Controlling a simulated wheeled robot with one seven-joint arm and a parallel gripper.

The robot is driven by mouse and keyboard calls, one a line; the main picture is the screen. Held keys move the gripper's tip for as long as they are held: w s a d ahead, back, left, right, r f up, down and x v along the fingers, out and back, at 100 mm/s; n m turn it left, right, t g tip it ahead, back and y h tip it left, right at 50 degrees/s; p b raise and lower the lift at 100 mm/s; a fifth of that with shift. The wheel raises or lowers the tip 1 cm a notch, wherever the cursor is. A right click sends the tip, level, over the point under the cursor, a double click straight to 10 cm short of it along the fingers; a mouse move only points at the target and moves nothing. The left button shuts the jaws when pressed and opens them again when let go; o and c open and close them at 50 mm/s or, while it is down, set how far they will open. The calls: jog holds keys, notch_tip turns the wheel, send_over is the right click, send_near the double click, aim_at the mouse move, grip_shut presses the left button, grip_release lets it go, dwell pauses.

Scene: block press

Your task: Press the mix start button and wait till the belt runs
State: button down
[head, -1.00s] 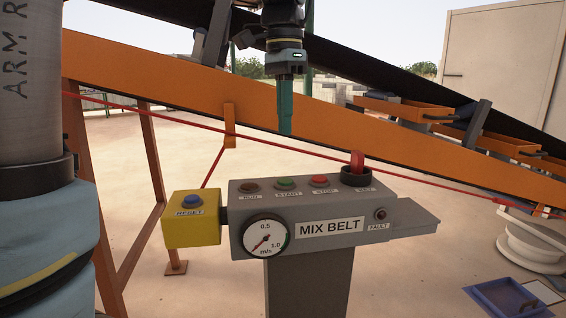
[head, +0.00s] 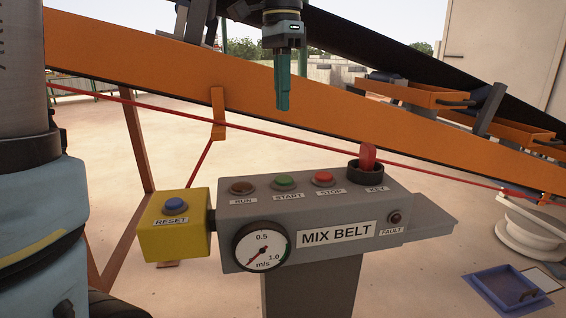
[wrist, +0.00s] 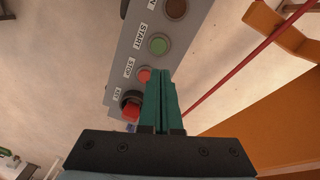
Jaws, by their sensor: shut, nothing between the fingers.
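The grey control box labelled MIX BELT (head: 385,205) stands on a post in the middle of the head view. On its top are the green START button (head: 285,181), the red STOP button (head: 322,177) and a dark brown RUN lamp (head: 243,187). A red key switch (head: 368,157) sits at the right end. The speed dial (head: 262,247) has its needle at the low end. My gripper (head: 283,106) is shut and empty, pointing down above and behind the box. The wrist view also shows the green button (wrist: 159,44), beyond the fingertips and apart from them.
A yellow box with a blue RESET button (head: 175,202) is fixed at the left. A red pull cord (head: 240,131) runs behind the panel, in front of the orange conveyor frame (head: 150,72). A blue tray (head: 505,290) lies on the ground at the right.

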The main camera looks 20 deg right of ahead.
aim_at(283, 179)
jog(key=f, duration=0.4)
jog(key=f+p, duration=0.1)
jog(key=f, duration=0.3)
jog(key=f+p, duration=0.1)
jog(key=f, duration=0.4)
jog(key=shift+s+f, duration=0.1)
jog(key=shift+s, duration=0.15)
jog(key=shift+f, duration=0.15)
jog(key=shift+f, duration=0.1)
jog(key=shift+s+a+f+b, duration=0.15)
jog(key=shift+f+b, duration=0.35)
jog(key=shift+f, duration=0.6)
jog(key=shift+r+p, duration=0.55)
jog(key=r+p, duration=0.3)
jog(key=r, duration=0.1)
jog(key=shift+w+r+p, duration=0.1)
jog(key=shift+w+p, duration=0.1)
jog(key=shift+p, duration=0.2)
notch_tip(283, 179, up, 10)
jog(key=b, duration=0.2)
jog(key=shift+w, duration=0.2)
jog(key=shift+s+f, duration=0.1)
jog(key=shift+f, duration=0.1)
